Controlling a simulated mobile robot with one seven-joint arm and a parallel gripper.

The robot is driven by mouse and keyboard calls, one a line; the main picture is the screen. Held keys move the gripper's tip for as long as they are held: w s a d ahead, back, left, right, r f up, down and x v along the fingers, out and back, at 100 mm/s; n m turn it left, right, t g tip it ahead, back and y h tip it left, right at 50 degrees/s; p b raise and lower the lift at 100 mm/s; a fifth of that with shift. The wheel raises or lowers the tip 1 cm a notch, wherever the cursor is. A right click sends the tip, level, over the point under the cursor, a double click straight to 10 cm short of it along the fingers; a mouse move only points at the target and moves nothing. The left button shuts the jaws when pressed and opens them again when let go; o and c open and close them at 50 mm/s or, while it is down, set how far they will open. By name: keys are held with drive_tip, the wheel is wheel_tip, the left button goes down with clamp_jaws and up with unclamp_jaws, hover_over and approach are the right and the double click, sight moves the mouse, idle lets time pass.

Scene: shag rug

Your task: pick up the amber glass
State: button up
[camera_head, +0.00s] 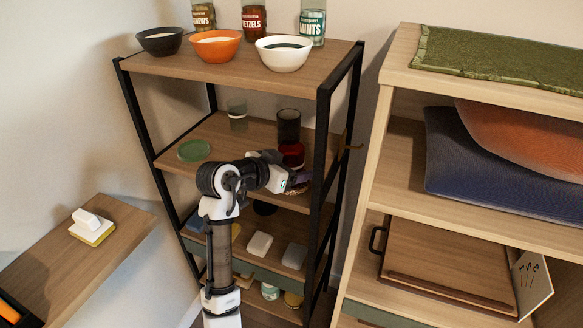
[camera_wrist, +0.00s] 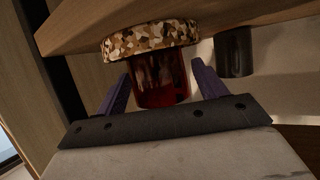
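A deep red, see-through glass (camera_head: 292,155) stands on the middle shelf of the black-framed rack; its colour reads more red than amber. In the wrist view, which is tilted and upside down, the red glass (camera_wrist: 162,82) stands on a speckled brown-and-cream coaster (camera_wrist: 152,38). My gripper (camera_head: 299,180) is at the shelf's front right. In the wrist view my gripper (camera_wrist: 158,88) is open, one purple finger on each side of the glass, with narrow gaps showing. A dark brownish glass (camera_head: 288,124) shows just behind the red one. My gripper partly hides the coaster in the head view.
A grey-green glass (camera_head: 237,112) and a green disc (camera_head: 194,151) share the middle shelf (camera_head: 222,140). A dark cup (camera_wrist: 234,52) stands beside the red glass in the wrist view. Rack posts (camera_head: 319,150) stand close right of my gripper. Bowls (camera_head: 215,45) and jars fill the top.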

drive_tip(key=c, duration=1)
drive_tip(key=shift+r, duration=0.15)
